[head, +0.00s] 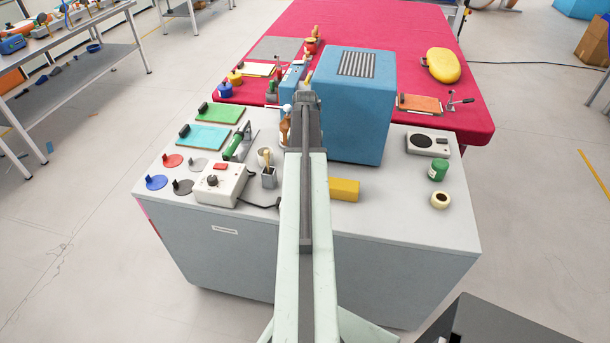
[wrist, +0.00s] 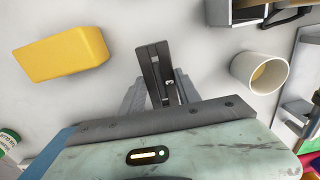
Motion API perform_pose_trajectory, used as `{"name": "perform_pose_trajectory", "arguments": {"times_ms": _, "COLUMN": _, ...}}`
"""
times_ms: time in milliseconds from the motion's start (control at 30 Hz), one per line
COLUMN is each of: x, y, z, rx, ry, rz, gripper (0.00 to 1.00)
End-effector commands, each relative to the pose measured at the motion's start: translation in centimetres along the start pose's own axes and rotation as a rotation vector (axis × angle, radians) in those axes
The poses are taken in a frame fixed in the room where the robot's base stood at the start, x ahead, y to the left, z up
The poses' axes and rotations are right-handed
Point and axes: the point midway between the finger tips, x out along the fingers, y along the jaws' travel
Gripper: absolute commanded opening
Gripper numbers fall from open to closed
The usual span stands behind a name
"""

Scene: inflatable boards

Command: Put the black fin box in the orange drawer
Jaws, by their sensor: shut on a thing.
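My gripper (wrist: 158,92) is shut on the black fin box (wrist: 153,62), a long dark piece with a slot along it and a small bright spot. In the wrist view the box shows between the pale grey fingers, above a light grey top. In the head view my own arm covers the gripper's fingers and the box. I cannot make out a drawer that is clearly orange. An orange patch (head: 11,82) shows under the bench at the left edge, but I cannot tell what it is.
A grey cabinet top (head: 400,212) carries a yellow block (head: 344,189), a white control box (head: 220,185), a small cup (head: 264,157) and a large blue box (head: 355,105). A magenta-covered table (head: 410,30) stands behind.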

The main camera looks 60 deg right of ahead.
Motion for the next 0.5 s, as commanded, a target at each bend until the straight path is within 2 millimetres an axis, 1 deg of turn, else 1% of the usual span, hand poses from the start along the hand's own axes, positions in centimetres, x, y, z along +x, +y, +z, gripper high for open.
{"name": "perform_pose_trajectory", "arguments": {"times_ms": 67, "x": 0.8, "y": 0.0, "z": 0.0, "rx": 0.0, "ry": 0.0, "rz": 0.0, "gripper": 0.0}}
{"name": "perform_pose_trajectory", "arguments": {"times_ms": 200, "x": 3.4, "y": 0.1, "z": 0.0, "rx": 0.001, "ry": 0.0, "rz": 0.0, "gripper": 0.0}}
{"name": "perform_pose_trajectory", "arguments": {"times_ms": 233, "x": 3.8, "y": 0.1, "z": 0.0, "rx": 0.001, "ry": 0.0, "rz": 0.0, "gripper": 0.0}}
{"name": "perform_pose_trajectory", "arguments": {"times_ms": 300, "x": 3.9, "y": 0.1, "z": 0.0, "rx": 0.001, "ry": 0.0, "rz": 0.0, "gripper": 0.0}}
{"name": "perform_pose_trajectory", "arguments": {"times_ms": 400, "x": 3.5, "y": 0.1, "z": 0.0, "rx": 0.001, "ry": 0.0, "rz": 0.0, "gripper": 0.0}}
{"name": "perform_pose_trajectory", "arguments": {"times_ms": 500, "x": 3.5, "y": 0.1, "z": 0.0, "rx": 0.001, "ry": 0.0, "rz": 0.0, "gripper": 0.0}}
